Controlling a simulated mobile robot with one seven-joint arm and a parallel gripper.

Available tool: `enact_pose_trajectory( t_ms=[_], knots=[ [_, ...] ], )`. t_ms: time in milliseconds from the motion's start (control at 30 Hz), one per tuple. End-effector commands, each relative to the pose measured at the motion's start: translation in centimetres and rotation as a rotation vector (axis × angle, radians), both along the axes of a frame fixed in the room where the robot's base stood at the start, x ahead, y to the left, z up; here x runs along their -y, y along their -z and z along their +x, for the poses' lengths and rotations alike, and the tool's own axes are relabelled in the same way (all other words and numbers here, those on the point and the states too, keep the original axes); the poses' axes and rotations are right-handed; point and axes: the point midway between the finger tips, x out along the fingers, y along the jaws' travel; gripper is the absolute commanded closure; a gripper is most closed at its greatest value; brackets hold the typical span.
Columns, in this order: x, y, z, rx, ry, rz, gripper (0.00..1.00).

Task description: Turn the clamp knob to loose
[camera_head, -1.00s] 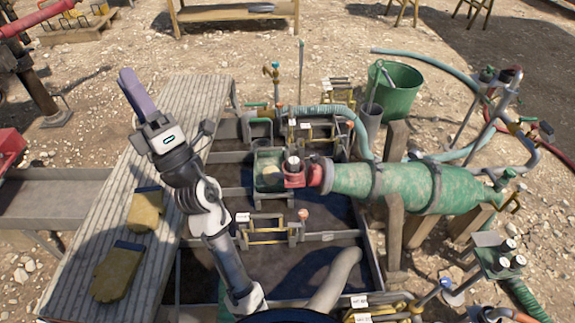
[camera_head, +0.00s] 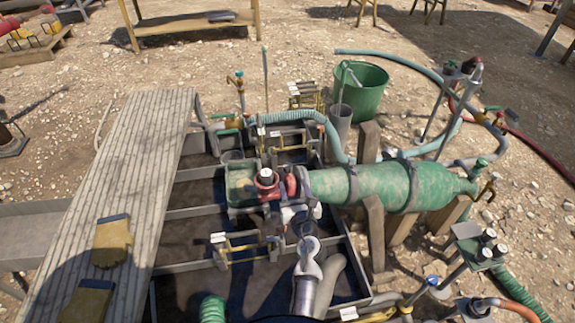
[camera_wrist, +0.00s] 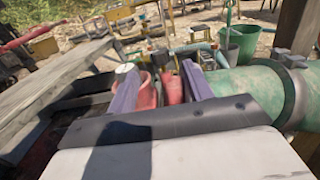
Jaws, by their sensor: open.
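A red fitting (camera_head: 265,187) with a pale round cap sits at the left end of the green mottled cylinder (camera_head: 385,185). A second red part lies beside it, toward the cylinder. I cannot tell which red part is the clamp knob, nor how it is set. In the wrist view, the red parts (camera_wrist: 172,88) show between the two purple fingers of my gripper (camera_wrist: 159,67). The fingers are spread, one at each side of the red parts; contact is not clear. In the head view, my wrist hides the lower side of the fitting.
A plank walkway (camera_head: 130,165) with yellow gloves (camera_head: 112,242) runs along the left. The divided tank (camera_head: 190,232) lies below. A green bucket (camera_head: 362,90), a wooden post (camera_head: 368,143) and hoses stand at the back and right.

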Motion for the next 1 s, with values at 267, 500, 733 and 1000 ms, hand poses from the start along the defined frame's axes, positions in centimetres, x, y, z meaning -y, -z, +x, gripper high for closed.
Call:
enact_pose_trajectory(
  t_ms=[267,500,733,1000],
  knots=[
    [-1.1,-0.2,5.5,0.002,-0.002,0.000,0.49],
    [-1.8,-0.1,8.5,0.001,-0.002,0.002,0.49],
    [-1.9,-0.1,9.3,0.001,-0.001,0.002,0.49],
    [-1.9,-0.1,9.2,0.002,-0.001,0.002,0.58]
  ],
)
